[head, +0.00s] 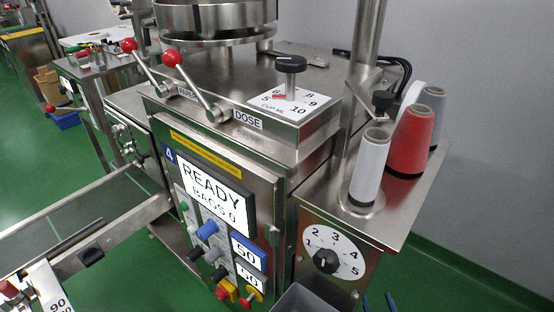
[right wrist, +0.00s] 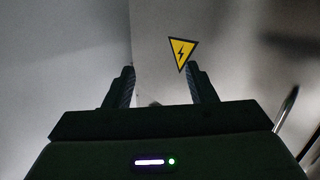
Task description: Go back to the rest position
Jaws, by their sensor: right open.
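My right gripper (head: 378,303) shows only as two dark blue fingertips at the bottom edge of the head view, right of the teabag machine (head: 235,160). In the right wrist view its two fingers (right wrist: 161,85) stand apart with nothing between them. Beyond them is a plain grey surface with a yellow electrical warning triangle (right wrist: 182,52). My left gripper is not in the head view.
The machine's panel reads READY, BAGS 0 (head: 213,192). Red-knobbed levers and a dose dial (head: 290,95) are on top. White and red thread cones (head: 410,140) stand on the right shelf (head: 330,205). A grey bin (head: 305,300) and a conveyor (head: 75,215) are low down.

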